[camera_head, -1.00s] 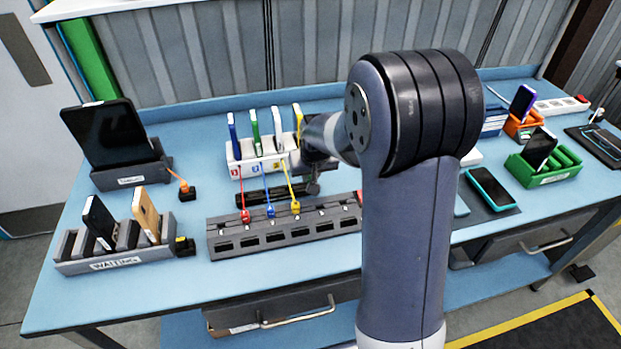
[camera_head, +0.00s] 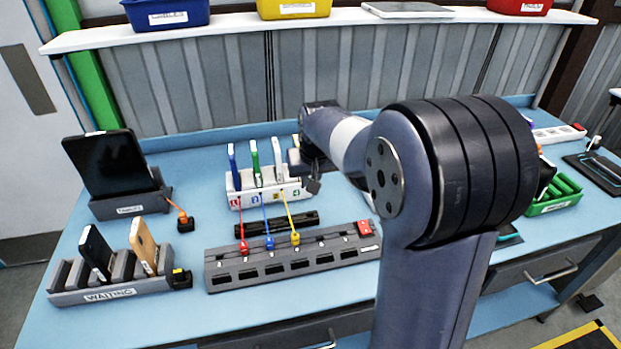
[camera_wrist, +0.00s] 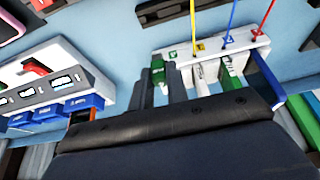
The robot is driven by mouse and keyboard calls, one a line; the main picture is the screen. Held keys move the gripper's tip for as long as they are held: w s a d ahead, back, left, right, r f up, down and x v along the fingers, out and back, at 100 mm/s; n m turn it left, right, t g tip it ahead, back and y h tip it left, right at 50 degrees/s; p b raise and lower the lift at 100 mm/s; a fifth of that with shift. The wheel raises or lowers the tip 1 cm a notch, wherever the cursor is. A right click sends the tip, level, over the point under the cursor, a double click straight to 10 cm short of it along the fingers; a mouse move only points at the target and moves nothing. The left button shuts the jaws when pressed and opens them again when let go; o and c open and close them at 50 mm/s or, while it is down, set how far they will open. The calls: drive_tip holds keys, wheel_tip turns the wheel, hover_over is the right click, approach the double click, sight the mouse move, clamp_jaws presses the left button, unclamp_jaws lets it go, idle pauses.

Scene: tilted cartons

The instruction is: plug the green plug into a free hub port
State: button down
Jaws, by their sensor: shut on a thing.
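The green plug (camera_wrist: 157,68) is between the fingertips of my gripper (camera_wrist: 160,82) in the wrist view, beside the green-labelled end of the white phone rack (camera_wrist: 192,54). My gripper is shut on it. In the head view my gripper (camera_head: 305,178) is at the right end of the rack (camera_head: 247,196); the plug is hidden there. The dark grey hub (camera_head: 225,262) lies in front of the rack. Red (camera_head: 243,247), blue (camera_head: 269,243) and yellow (camera_head: 295,238) plugs sit in its left part. The top positions right of the yellow plug show no plug.
A black bar (camera_head: 245,228) lies between rack and hub. A red switch (camera_head: 365,228) is at the hub's right end. The waiting rack (camera_head: 75,296) and a tablet on a stand (camera_head: 105,165) are at left. My arm covers much of the table's right side.

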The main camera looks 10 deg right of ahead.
drive_tip(key=shift+r+p, duration=0.55)
drive_tip(key=shift+r, duration=0.15)
drive_tip(key=shift+r+p, duration=1.25)
drive_tip(key=shift+r, duration=0.3)
drive_tip(key=shift+f, duration=0.1)
drive_tip(key=shift+f+b, duration=2.3)
drive_tip(key=shift+f, duration=0.65)
drive_tip(key=shift+s, duration=0.1)
drive_tip(key=s+b, duration=0.1)
drive_tip(key=s, duration=0.8)
drive_tip(key=shift+s+b, duration=0.15)
drive_tip(key=shift+b, duration=0.25)
